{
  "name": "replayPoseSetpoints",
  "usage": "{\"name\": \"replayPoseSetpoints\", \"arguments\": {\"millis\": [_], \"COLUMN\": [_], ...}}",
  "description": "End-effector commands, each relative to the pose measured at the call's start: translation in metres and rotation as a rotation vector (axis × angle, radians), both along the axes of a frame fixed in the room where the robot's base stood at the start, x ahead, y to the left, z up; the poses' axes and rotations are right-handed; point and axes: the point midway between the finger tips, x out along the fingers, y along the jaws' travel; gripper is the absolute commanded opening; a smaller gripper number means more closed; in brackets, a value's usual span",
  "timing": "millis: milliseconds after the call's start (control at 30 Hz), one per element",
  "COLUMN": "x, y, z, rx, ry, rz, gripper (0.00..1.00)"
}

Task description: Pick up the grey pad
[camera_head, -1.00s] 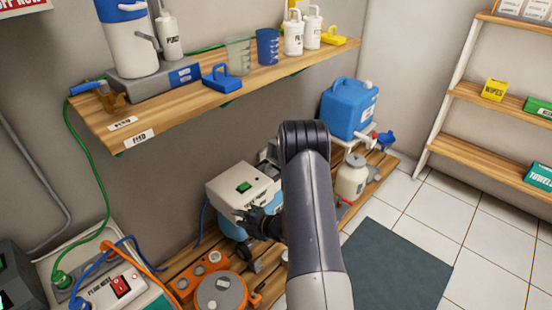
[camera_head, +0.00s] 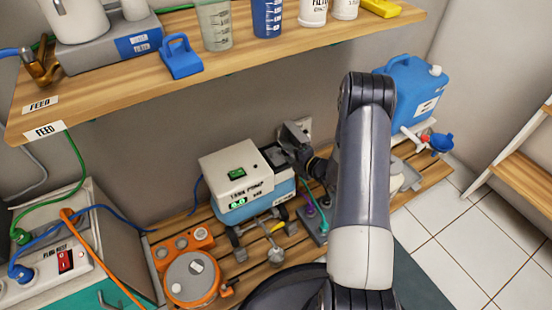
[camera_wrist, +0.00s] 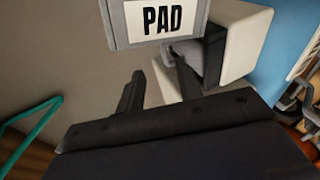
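In the wrist view a grey-framed plate with a white label reading "PAD" (camera_wrist: 160,18) shows at the top edge, just beyond my fingertips and cut off by the frame. My gripper (camera_wrist: 158,85) has its two dark fingers apart, with no object visible between them. A white block with a dark grey side (camera_wrist: 247,45) lies close to the right finger; I cannot tell if they touch. In the head view my gripper (camera_head: 296,145) is by the right end of the white and blue pump box (camera_head: 228,168), near the wall. The grey pad cannot be made out clearly there.
A wooden shelf (camera_head: 200,75) with cups and bottles runs above. On the lower slatted bench stand an orange device (camera_head: 190,275) and a blue jug (camera_head: 412,95). Cables hang at the left. Tiled floor (camera_head: 445,215) is open at the right.

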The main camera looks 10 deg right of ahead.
Motion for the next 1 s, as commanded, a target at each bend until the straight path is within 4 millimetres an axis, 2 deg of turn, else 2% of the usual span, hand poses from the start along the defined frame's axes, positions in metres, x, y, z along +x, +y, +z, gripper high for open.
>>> {"name": "replayPoseSetpoints", "arguments": {"millis": [267, 400, 700, 1000], "x": [0.023, 0.036, 0.04, 0.039], "y": [0.019, 0.026, 0.027, 0.027], "z": [-0.022, -0.025, -0.025, -0.025], "rx": [0.001, 0.0, 0.0, 0.001], "ry": [0.0, -0.001, 0.001, 0.0], "rz": [0.002, 0.001, -0.001, -0.001], "gripper": [0.34, 0.34, 0.34, 0.09]}}
